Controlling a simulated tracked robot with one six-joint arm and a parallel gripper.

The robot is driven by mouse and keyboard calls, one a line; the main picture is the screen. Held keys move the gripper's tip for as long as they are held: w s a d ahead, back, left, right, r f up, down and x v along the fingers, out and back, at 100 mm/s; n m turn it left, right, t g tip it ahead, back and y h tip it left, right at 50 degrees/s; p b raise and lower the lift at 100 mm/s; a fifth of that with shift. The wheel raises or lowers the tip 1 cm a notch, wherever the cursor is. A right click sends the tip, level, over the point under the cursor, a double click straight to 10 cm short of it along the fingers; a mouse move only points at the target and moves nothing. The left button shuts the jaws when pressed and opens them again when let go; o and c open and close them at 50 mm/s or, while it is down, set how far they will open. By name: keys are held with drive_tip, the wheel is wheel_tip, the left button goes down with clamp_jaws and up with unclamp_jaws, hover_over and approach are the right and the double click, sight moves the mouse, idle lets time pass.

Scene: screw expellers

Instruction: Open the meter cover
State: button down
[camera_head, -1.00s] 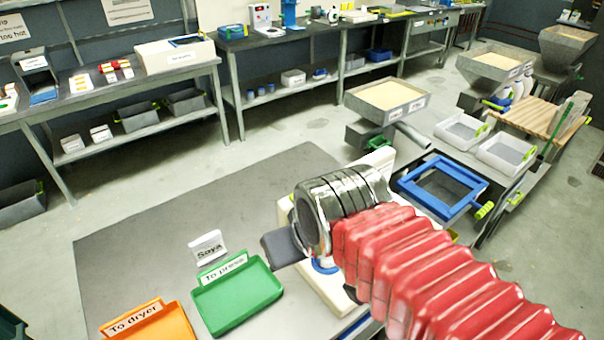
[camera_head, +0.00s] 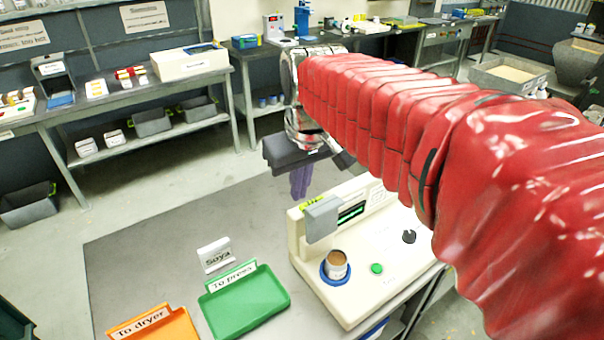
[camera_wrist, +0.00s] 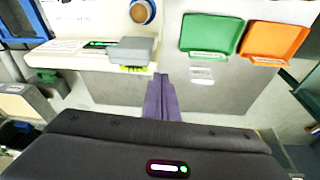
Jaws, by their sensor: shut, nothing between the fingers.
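The cream meter (camera_head: 372,290) stands on the grey bench, with a green-lit display (camera_head: 352,213). Its grey cover (camera_head: 323,218) stands raised at the back left, with a yellow-green handle (camera_head: 311,202) on its far side. The cup of brown material (camera_head: 337,265) in a blue ring is uncovered. In the wrist view the cover (camera_wrist: 132,50) shows beside the display, clear of the cup (camera_wrist: 142,12). My gripper (camera_head: 299,194) is above and behind the meter, pointing down. Its purple fingers (camera_wrist: 160,80) are together, empty, and appear apart from the cover.
A green "To press" tray (camera_head: 245,300), an orange "To dryer" tray (camera_head: 160,328) and a white "Soya" card (camera_head: 215,254) lie left of the meter. The bench behind them is clear. A shelf bench (camera_head: 110,97) stands along the wall.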

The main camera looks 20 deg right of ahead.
drive_tip(key=w+d+f+g, duration=0.1)
drive_tip(key=w+d, duration=0.3)
drive_tip(key=w, duration=0.3)
drive_tip(key=w+d+f+n+g, duration=0.1)
drive_tip(key=w+d, duration=0.3)
drive_tip(key=w, duration=0.2)
drive_tip(key=shift+w+g, duration=0.3)
drive_tip(key=shift+w, duration=0.05)
drive_tip(key=shift+f, duration=0.1)
wheel_tip(320, 180, down, 9)
drive_tip(key=s, duration=0.2)
drive_tip(key=shift+s+d, duration=0.3)
drive_tip(key=shift+s, duration=0.05)
